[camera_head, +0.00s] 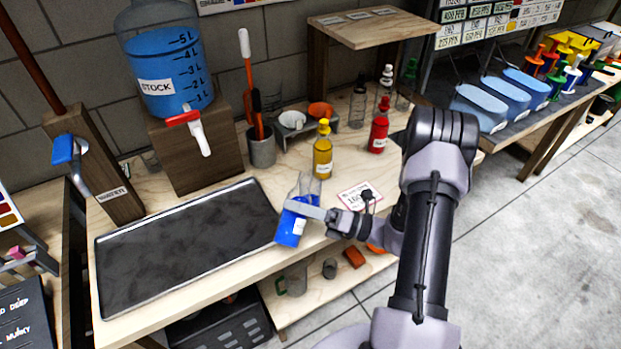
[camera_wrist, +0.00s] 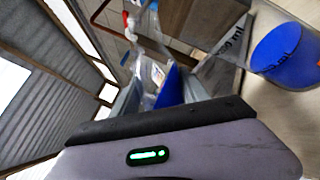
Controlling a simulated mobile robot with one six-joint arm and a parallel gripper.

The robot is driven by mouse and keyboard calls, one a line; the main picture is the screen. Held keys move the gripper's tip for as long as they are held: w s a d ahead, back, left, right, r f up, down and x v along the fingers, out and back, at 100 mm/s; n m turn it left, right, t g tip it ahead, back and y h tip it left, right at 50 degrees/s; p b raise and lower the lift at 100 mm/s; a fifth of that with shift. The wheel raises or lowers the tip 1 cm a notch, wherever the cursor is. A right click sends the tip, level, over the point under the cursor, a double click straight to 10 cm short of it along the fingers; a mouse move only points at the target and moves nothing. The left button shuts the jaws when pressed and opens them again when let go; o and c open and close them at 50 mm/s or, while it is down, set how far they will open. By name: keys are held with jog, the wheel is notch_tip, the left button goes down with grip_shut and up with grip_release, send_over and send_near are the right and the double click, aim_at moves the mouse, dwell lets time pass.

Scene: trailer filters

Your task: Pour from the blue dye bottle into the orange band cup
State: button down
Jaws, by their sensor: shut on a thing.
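The blue dye bottle (camera_head: 290,229) is in my gripper near the front edge of the bench, right of the dark tray. It has a white label and looks slightly tilted. Clear glass or plastic (camera_head: 306,184) shows just above and behind the jaws; I cannot tell whether it is the bottle's upper part or a separate vessel. My gripper (camera_head: 305,210) is shut on the bottle. In the wrist view, blue (camera_wrist: 171,88) shows between the jaws, with clear material above. I cannot make out an orange band cup; an orange piece (camera_head: 376,248) is partly hidden behind my arm.
A dark tray (camera_head: 180,240) fills the bench's left. The stock tank (camera_head: 165,70) stands on a wooden block behind. Yellow (camera_head: 322,153) and red (camera_head: 378,130) bottles stand behind my gripper, near a white card (camera_head: 360,196). A low shelf (camera_head: 315,300) holds a glass mug (camera_head: 293,281).

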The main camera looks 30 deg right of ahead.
aim_at(297, 197)
jog(key=shift+s+a+r+m+t+h+p, duration=0.15)
jog(key=shift+r+m+t+p, duration=0.1)
jog(key=shift+r+m+p, duration=0.6)
jog(key=shift+s+a+r+m+t+h+p, duration=0.15)
jog(key=shift+r+m+t+p, duration=0.25)
jog(key=shift+m, duration=0.75)
dwell(2.7)
jog(key=shift+w+d+r+m+p, duration=0.2)
jog(key=shift+r+m+p, duration=0.1)
jog(key=shift+m+p, duration=0.35)
jog(key=shift+w+d+r+m+p, duration=0.15)
jog(key=shift+r+m+p, duration=0.15)
jog(key=shift+m+p, duration=0.3)
dwell(1.5)
